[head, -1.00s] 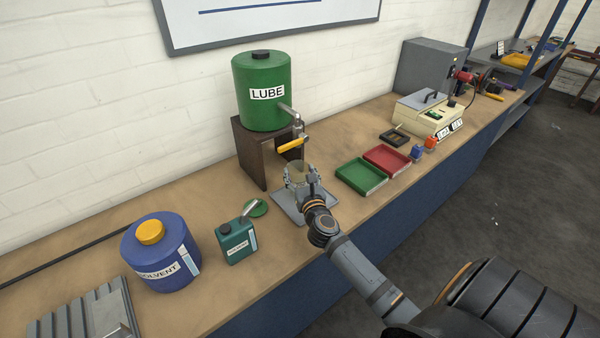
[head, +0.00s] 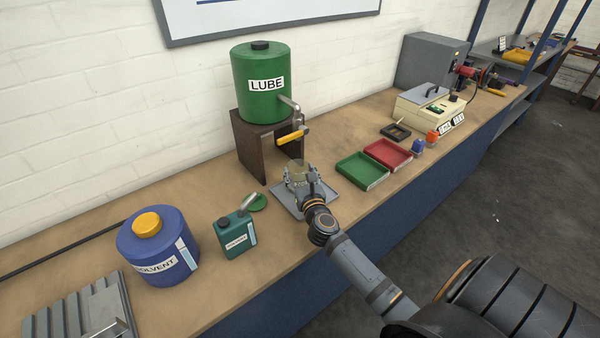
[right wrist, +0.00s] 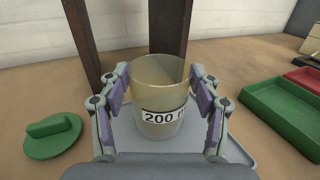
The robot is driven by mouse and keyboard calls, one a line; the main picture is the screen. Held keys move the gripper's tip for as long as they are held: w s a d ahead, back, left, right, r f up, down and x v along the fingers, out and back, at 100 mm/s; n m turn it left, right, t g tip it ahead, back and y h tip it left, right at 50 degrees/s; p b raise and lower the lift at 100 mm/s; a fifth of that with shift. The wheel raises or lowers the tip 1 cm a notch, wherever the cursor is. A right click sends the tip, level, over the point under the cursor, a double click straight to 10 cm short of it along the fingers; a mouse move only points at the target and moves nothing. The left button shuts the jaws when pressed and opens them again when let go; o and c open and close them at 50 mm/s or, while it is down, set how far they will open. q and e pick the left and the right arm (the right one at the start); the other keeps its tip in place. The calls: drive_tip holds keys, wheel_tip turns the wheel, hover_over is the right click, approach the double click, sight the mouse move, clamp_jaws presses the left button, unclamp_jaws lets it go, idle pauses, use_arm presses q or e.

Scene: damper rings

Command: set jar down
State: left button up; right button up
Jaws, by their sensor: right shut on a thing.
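The jar (right wrist: 160,75) is clear with a pale yellowish tint and a white label reading "200 m", cut off by a finger. It is upright, and it also shows small in the head view (head: 297,172). My right gripper (right wrist: 158,98) is shut on the jar, one finger on each side. In the head view the gripper (head: 301,184) is over the grey tray (head: 287,202) in front of the lube stand. The jar's base is low over the tray; I cannot tell whether it touches. My left gripper is not in view.
The green lube tank (head: 260,65) with its yellow-handled tap (head: 292,137) sits on a brown stand (head: 250,150) behind the jar. A green lid (right wrist: 52,140) lies to the left, near a teal can (head: 236,240). Green (head: 362,183) and red (head: 388,168) trays lie to the right.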

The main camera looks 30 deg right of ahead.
drive_tip(key=shift+f, duration=0.2)
drive_tip(key=o, duration=1.3)
drive_tip(key=v, duration=1.2)
clamp_jaws()
idle(1.1)
